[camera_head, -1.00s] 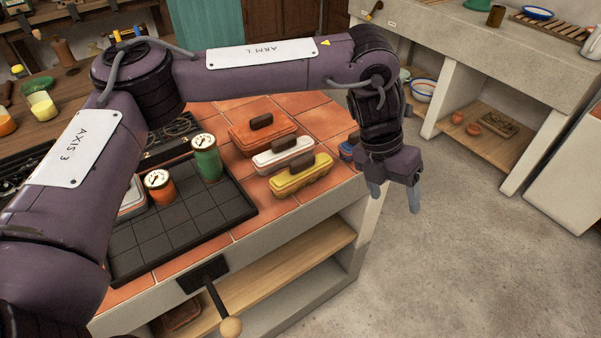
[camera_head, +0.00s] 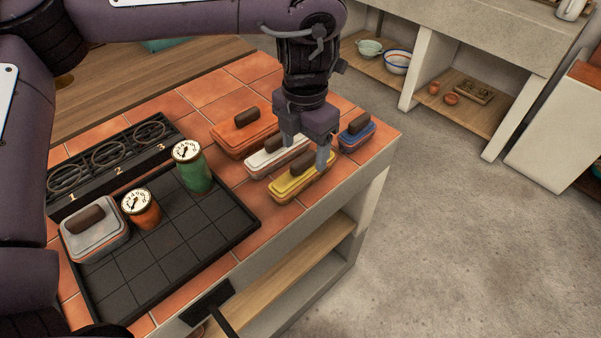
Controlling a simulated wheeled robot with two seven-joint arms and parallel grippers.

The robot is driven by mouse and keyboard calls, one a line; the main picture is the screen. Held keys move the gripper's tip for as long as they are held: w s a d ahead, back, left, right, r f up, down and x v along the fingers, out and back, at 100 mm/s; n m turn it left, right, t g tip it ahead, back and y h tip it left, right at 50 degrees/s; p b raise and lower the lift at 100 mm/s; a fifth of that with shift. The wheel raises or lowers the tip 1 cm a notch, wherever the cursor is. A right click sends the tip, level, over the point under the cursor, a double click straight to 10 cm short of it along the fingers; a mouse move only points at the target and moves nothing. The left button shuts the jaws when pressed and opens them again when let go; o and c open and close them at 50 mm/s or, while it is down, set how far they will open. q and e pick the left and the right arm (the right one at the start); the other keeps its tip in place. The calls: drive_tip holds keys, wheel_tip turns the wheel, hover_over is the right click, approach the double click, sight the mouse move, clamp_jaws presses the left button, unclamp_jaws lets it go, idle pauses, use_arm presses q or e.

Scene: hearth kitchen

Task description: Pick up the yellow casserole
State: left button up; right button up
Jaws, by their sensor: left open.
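The yellow casserole (camera_head: 296,184) is a small oblong dish with a brown handle (camera_head: 303,163) on its lid. It sits on the terracotta-tiled counter near its front edge. My left gripper (camera_head: 306,156) points down over it from behind. Its jaws are open, with one finger over the white casserole's side and the other at the right of the yellow casserole's handle. The handle appears to lie between or just in front of the fingers; whether they touch it I cannot tell. My right gripper is not in view.
The white casserole (camera_head: 262,163) stands right behind the yellow one, the orange casserole (camera_head: 240,136) farther back, and the blue casserole (camera_head: 356,138) to the right.

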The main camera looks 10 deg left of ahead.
sight(303, 157)
use_arm(q)
wheel_tip(303, 157, down, 6)
drive_tip(key=shift+s+r, duration=0.15)
drive_tip(key=shift+r, duration=0.05)
drive_tip(key=c, duration=1.2)
drive_tip(key=shift+c, duration=0.4)
drive_tip(key=shift+r, duration=0.2)
